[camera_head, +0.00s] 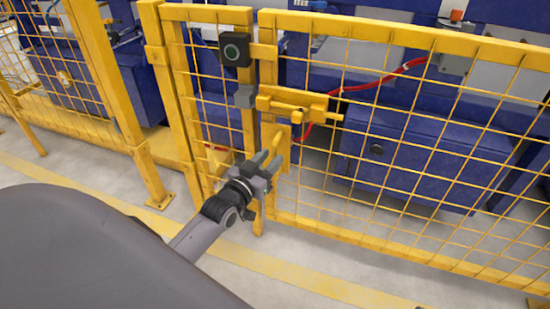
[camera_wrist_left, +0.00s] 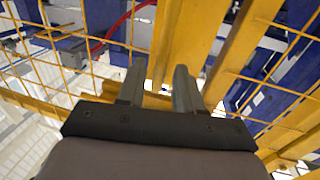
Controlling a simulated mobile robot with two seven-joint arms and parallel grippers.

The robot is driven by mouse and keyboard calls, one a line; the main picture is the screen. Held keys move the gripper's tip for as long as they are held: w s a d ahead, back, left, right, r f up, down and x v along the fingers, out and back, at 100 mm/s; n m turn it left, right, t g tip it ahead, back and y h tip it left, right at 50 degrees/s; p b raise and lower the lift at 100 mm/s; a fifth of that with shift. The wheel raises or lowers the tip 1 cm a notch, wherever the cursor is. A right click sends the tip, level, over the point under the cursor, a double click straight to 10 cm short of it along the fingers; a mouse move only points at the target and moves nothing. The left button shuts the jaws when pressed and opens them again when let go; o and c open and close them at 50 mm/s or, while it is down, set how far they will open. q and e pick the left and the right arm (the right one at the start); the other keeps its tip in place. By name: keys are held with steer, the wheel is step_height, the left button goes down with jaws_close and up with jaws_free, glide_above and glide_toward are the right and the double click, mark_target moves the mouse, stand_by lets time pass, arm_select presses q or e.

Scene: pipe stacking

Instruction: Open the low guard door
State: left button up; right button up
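The low guard door (camera_head: 400,145) is a yellow mesh panel on the right in the head view. Its left edge stands beside the yellow fence post, and it looks shut or nearly so. A yellow slide bolt (camera_head: 292,104) sits on its upper left, with a yellow handle plate (camera_head: 281,146) below. My left gripper (camera_head: 268,162) is at the handle plate, with its two fingers apart. In the left wrist view the fingers (camera_wrist_left: 159,88) show a gap, with yellow metal (camera_wrist_left: 188,35) behind it. I cannot tell whether they touch the handle. My right gripper is not in view.
Blue machinery (camera_head: 415,160) and a red cable (camera_head: 385,80) lie behind the mesh. A yellow floor line (camera_head: 290,272) crosses clear grey floor in front.

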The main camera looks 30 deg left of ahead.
arm_select(q)
steer(key=shift+w+b, duration=0.4)
steer(key=shift+w, duration=1.05)
jaws_close()
steer(key=shift+s, duration=0.2)
